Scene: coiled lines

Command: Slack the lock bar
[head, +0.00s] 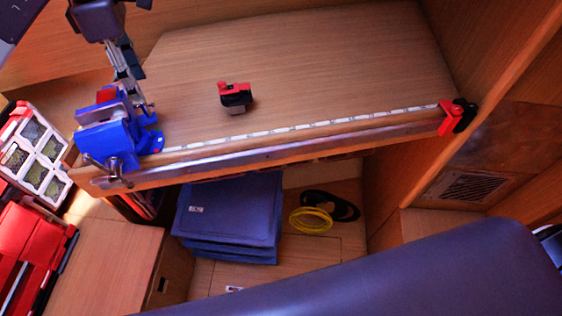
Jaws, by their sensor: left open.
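A blue bench vise (112,135) is fixed at the left end of the wooden worktop. A thin metal bar (110,170) with a knobbed end shows low on its front side; it looks like the lock bar, though I cannot be sure. My left gripper (142,98) comes down from the top left, just behind and above the vise. Its dark fingers are open, with nothing seen between them. It is apart from the front bar, and I cannot tell whether it touches the back of the vise. My right gripper is not in view.
A red and black clamp (235,95) lies on the otherwise clear worktop (330,55). Another red clamp (452,118) grips the right front corner. Blue folders (228,215) and yellow and black coils (311,220) lie below. Red-and-white cases (35,150) stand at left.

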